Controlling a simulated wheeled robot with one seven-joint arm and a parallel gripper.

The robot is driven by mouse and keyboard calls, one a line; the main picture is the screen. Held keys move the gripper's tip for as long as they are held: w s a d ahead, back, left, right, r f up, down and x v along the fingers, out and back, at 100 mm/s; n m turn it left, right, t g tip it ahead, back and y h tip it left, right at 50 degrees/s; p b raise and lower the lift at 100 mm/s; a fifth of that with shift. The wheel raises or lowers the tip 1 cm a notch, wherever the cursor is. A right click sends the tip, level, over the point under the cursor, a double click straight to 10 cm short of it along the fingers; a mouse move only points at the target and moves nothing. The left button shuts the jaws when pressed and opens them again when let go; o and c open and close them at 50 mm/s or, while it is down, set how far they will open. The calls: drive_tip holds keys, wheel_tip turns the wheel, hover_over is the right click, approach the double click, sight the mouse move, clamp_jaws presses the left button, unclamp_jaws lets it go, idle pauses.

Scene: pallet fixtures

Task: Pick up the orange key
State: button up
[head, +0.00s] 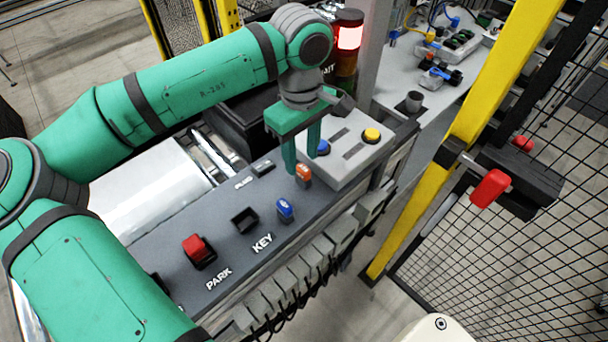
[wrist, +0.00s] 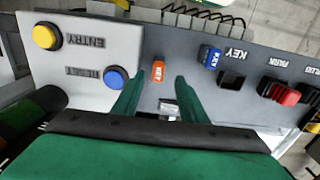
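The orange key (head: 303,174) stands upright on the dark grey panel (head: 165,243), beside the light grey button box. It also shows in the wrist view (wrist: 158,72), with a white label on its face. My gripper (head: 302,163) is open, its two green fingers pointing down at the key. In the wrist view my gripper (wrist: 158,81) has one fingertip to each side of the key's line, with gaps on both sides. The key appears just beyond the fingertips, and no contact shows. The fingers hide little of the key.
A blue key (head: 285,208) stands near the KEY label, next to an empty black socket (head: 244,220). The button box (head: 345,155) carries yellow and blue buttons. A lit red signal tower (head: 348,45) stands behind my gripper.

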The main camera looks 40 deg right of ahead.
sight(303, 168)
drive_tip(key=f, duration=0.4)
drive_tip(key=shift+s+d+f, duration=0.1)
drive_tip(key=shift+d+f, duration=0.1)
drive_tip(key=shift+f, duration=0.2)
drive_tip(key=shift+c, duration=0.6)
clamp_jaws()
